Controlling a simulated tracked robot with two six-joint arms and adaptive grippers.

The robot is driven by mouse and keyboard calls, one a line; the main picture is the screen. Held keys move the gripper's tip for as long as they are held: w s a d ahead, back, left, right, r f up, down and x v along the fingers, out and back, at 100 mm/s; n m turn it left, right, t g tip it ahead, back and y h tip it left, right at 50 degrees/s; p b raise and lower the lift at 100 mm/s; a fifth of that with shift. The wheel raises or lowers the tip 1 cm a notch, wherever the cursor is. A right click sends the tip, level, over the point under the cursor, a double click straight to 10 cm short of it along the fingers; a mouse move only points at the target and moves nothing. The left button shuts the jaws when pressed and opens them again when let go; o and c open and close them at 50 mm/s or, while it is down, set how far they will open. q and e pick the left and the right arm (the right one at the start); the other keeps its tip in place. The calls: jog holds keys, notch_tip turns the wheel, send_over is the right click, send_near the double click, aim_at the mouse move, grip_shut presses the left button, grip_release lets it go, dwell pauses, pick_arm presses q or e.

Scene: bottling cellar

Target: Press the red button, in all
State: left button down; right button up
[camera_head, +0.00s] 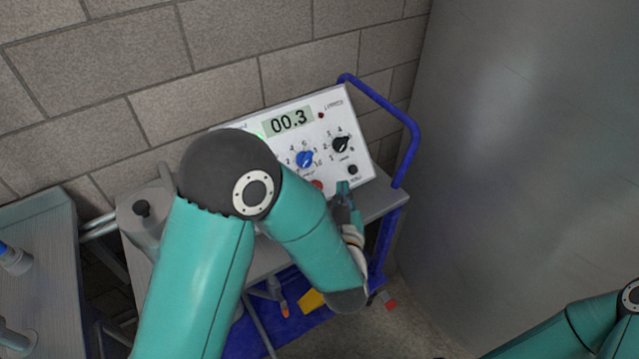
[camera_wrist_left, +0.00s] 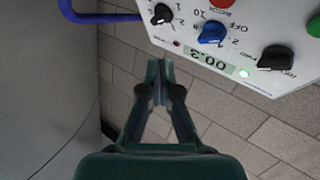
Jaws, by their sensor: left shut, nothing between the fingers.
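A white control box (camera_head: 322,122) stands tilted on a grey trolley and its display reads 00.3. The red button (camera_head: 317,185) peeks out at the box's lower edge, mostly hidden behind my left arm. In the left wrist view the red button (camera_wrist_left: 222,2) is cut off at the top edge, above a blue knob (camera_wrist_left: 212,32). My left gripper (camera_head: 343,187) is shut and empty, just right of the red button by the panel's lower right. Its closed fingers (camera_wrist_left: 160,70) appear apart from the button in the wrist view. My right gripper is out of view.
The box also has black knobs (camera_head: 341,144), a small black button (camera_head: 352,170) and a green button (camera_wrist_left: 314,27). The trolley's blue handle (camera_head: 411,135) rises at the right. A lidded grey pot (camera_head: 140,225) stands left. A brick wall is behind.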

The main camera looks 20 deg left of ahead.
aim_at(319, 182)
pick_arm(q)
jog(key=w+a+f+b, duration=0.4)
jog(key=a+f, duration=0.2)
dwell(0.6)
dwell(1.3)
jog(key=shift+a+f, duration=0.1)
jog(key=shift+w+a+f+b, duration=0.15)
jog(key=shift+w+a+b, duration=0.05)
jog(key=shift+b, duration=0.4)
jog(key=shift+w+a+f+b, duration=0.2)
jog(key=shift+a+f+b, duration=0.15)
jog(key=shift+b, duration=0.2)
dwell(0.5)
jog(key=shift+d+r, duration=0.1)
dwell(0.3)
jog(key=shift+s+d+r, duration=0.45)
jog(key=shift+d+r, duration=0.05)
jog(key=shift+r, duration=0.05)
